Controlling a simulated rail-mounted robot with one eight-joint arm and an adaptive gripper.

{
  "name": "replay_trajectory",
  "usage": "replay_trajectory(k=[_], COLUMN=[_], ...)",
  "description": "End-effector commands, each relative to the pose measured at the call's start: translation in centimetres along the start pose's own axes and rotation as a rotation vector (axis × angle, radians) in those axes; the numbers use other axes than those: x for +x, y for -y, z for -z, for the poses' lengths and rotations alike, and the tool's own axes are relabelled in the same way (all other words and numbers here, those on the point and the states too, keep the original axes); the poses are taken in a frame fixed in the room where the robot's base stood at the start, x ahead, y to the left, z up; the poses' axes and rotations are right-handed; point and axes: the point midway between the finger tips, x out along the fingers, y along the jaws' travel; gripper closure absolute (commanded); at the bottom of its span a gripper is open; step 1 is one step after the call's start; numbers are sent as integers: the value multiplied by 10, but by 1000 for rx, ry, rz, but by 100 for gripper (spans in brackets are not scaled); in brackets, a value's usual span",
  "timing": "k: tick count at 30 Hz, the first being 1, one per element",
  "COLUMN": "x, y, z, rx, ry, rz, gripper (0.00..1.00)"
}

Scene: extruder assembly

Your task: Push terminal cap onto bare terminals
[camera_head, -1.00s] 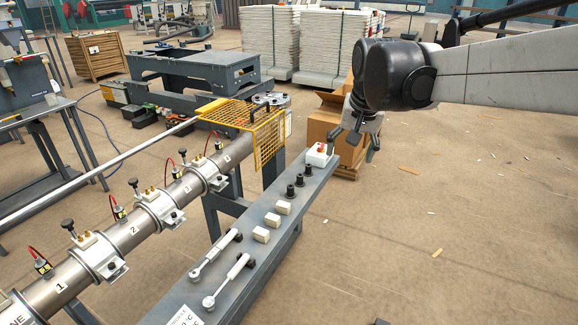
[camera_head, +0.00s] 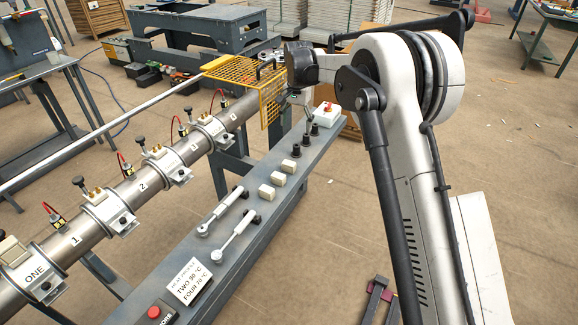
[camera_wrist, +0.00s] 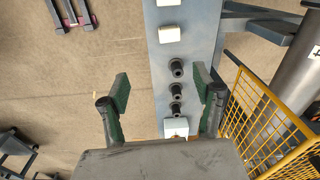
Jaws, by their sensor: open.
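Three cream terminal caps (camera_head: 276,178) sit in a row on the grey bench; one shows whole in the wrist view (camera_wrist: 169,34). Small brass bare terminals stand on the clamps of the steel barrel, at the second clamp (camera_head: 98,194), the third (camera_head: 155,153) and the fourth (camera_head: 204,118). A similar cream cap (camera_head: 12,251) is on the clamp marked ONE. My gripper (camera_wrist: 166,95) is open and empty, its fingers apart above the bench around the black knob-like parts. In the head view it is partly hidden at the bench's far end.
Black knob-like parts (camera_head: 306,139) and a white box with a red button (camera_head: 327,109) occupy the bench's far end. A yellow mesh guard (camera_head: 270,98) stands close beside my gripper.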

Motion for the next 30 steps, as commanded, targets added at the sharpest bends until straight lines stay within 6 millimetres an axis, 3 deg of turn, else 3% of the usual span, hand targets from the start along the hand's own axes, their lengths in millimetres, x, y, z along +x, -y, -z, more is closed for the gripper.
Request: replay_trajectory(k=[3,9,14,24,30], x=[31,58,75,133,147], y=[17,30,31,29,28], z=[4,4,4,2,1], rx=[16,32,36,36,35], ry=[21,41,45,44,44], rz=[-15,-30,-33,-33,-33], gripper=[36,36,36,36,36])
